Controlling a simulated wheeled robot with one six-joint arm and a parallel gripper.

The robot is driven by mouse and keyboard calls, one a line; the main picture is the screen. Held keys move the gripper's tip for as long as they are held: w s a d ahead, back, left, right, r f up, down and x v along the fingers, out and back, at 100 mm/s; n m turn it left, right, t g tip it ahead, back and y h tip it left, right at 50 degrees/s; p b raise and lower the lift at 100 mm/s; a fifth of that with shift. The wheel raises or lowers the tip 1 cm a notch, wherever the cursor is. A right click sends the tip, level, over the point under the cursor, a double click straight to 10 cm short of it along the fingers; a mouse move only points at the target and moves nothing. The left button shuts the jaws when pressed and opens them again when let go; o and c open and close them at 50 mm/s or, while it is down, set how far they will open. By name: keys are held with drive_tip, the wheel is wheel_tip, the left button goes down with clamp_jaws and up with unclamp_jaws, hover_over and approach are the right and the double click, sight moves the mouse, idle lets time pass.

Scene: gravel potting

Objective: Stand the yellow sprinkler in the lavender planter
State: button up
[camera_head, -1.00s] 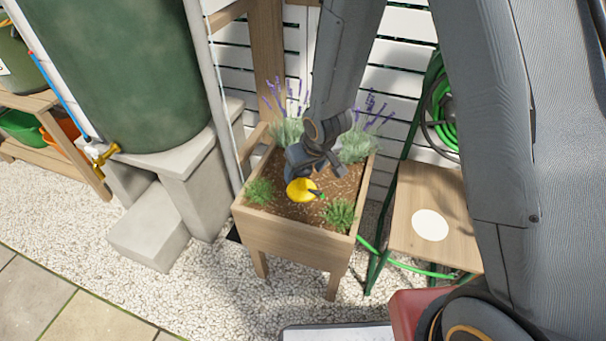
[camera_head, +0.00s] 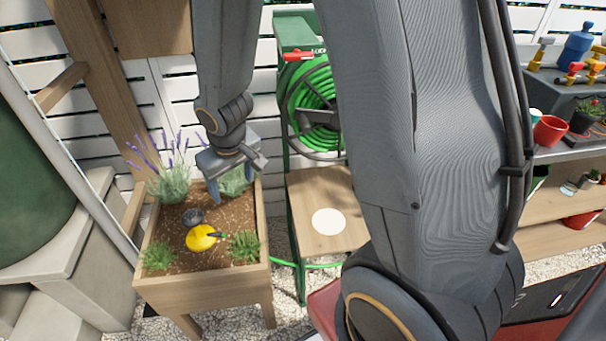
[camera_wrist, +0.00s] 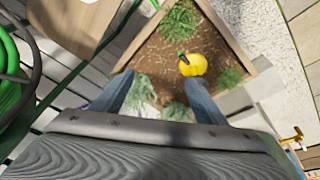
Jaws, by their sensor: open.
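The yellow sprinkler (camera_head: 201,238) is in the wooden planter (camera_head: 205,285), at the soil between the plants. It shows a round yellow body with a dark and green nozzle at one side; whether its base is upright in the soil cannot be told. It also shows in the wrist view (camera_wrist: 194,65). A dark grey round thing (camera_head: 192,216) is right behind it. Lavender (camera_head: 170,178) grows at the planter's back. My gripper (camera_head: 238,182) is open and empty above the planter's back right, apart from the sprinkler. Its spread fingers (camera_wrist: 158,88) show in the wrist view.
Low green tufts (camera_head: 243,246) stand close to the sprinkler's right. A wooden stand (camera_head: 305,250) with a white disc and a green hose reel (camera_head: 318,108) are right of the planter. A wooden post (camera_head: 105,90) and white fence rise behind. Shelves with pots are far right.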

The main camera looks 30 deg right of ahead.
drive_tip(key=s+d+r+m+g, duration=0.1)
drive_tip(key=s+d+r+m, duration=0.1)
drive_tip(key=s+d+r, duration=0.3)
drive_tip(key=s+d+r+m+g, duration=0.2)
drive_tip(key=s+d+r, duration=0.3)
drive_tip(key=s, duration=0.6)
drive_tip(key=shift+s+d+r+m, duration=0.15)
drive_tip(key=shift+d+m, duration=0.35)
drive_tip(key=shift+d, duration=0.5)
drive_tip(key=a+r+n+p, duration=0.2)
drive_tip(key=a+r+p, duration=0.2)
drive_tip(key=p, duration=0.4)
drive_tip(key=shift+s+a+r, duration=0.2)
drive_tip(key=shift+a+r, duration=0.05)
drive_tip(key=shift+a, duration=0.55)
